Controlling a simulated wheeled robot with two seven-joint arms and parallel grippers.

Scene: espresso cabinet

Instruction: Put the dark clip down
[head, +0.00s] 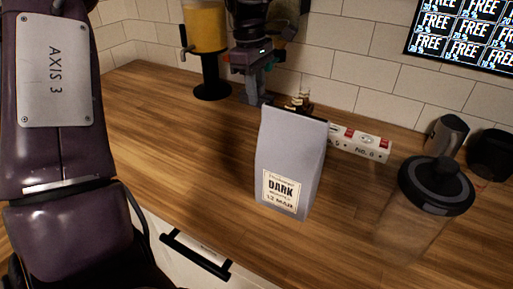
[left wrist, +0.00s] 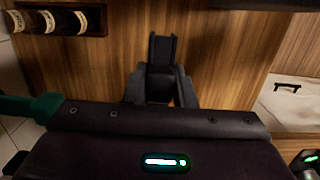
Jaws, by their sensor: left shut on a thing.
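My left gripper (head: 252,95) is beyond the coffee bag, pointing down close to the wooden counter. In the left wrist view its two fingers (left wrist: 161,88) are shut on the dark clip (left wrist: 162,50), a narrow black piece that sticks out past the fingertips over the wood. I cannot tell whether the clip touches the counter. In the head view I cannot make the clip out. The pale grey coffee bag (head: 291,150) with a DARK label stands upright on the counter, nearer than the gripper. My right gripper is not in view.
A yellow drink dispenser (head: 206,30) stands just left of the gripper. A lidded clear jar (head: 413,222) and two dark containers stand at right. The counter (head: 165,125) left of the bag is clear.

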